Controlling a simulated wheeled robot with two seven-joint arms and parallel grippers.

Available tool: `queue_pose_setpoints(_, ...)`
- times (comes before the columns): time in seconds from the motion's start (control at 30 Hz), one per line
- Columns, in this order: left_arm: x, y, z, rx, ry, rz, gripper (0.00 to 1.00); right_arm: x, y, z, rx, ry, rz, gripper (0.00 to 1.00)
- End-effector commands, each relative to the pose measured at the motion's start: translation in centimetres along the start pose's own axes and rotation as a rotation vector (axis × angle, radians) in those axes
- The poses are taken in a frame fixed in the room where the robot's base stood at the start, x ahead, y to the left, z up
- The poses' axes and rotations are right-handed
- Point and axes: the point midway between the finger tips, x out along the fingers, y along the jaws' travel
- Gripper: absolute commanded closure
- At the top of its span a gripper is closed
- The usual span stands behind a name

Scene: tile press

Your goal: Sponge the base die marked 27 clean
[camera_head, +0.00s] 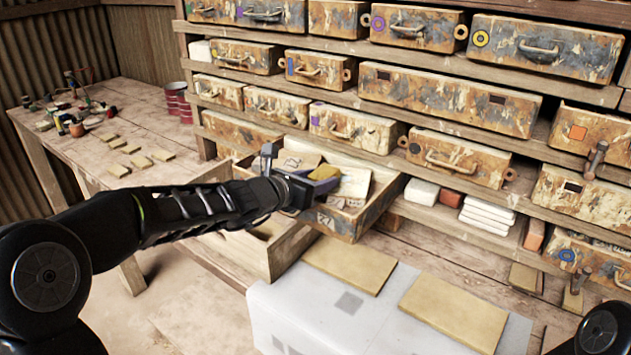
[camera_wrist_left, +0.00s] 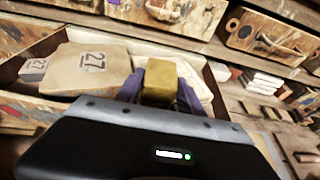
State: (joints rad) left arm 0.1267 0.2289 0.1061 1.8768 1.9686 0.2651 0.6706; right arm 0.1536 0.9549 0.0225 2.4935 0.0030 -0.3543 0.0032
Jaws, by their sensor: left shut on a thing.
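My left gripper (camera_head: 306,178) is shut on a yellow sponge (camera_head: 325,172), over an open drawer (camera_head: 345,222) whose front bears a dark number that looks like 27. In the left wrist view the sponge (camera_wrist_left: 160,76) sits between the two purple fingers. A large tan block marked 27 (camera_wrist_left: 88,72) lies in the drawer left of the sponge. A smaller grey piece marked 27 (camera_wrist_left: 35,67) is at its far left. A pale slab (camera_head: 355,182) lies under and right of the sponge; I cannot tell whether they touch. My right gripper is out of view.
Worn drawers (camera_head: 452,158) fill the shelves behind. White and reddish blocks (camera_head: 487,213) sit on the shelf at right. A pale-topped stand (camera_head: 345,302) carries two tan slabs (camera_head: 455,312) in front. A wooden side table (camera_head: 150,125) at left holds small tiles and pots.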

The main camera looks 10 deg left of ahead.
Motion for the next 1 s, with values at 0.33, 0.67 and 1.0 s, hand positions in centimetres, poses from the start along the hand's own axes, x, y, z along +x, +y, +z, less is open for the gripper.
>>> queue_pose_setpoints(0.33, 1.1, -0.1, 0.1, 0.001, 0.005, -0.002, 0.91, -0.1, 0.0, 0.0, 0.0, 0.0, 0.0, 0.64)
queue_pose_setpoints(0.67, 2.0, -0.1, 0.7, 0.001, 0.003, 0.0, 0.91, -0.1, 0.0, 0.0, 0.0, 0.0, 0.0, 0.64)
queue_pose_setpoints(1.0, 2.9, 0.0, 0.8, 0.0, 0.002, -0.001, 0.91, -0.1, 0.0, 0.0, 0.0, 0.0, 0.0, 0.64)
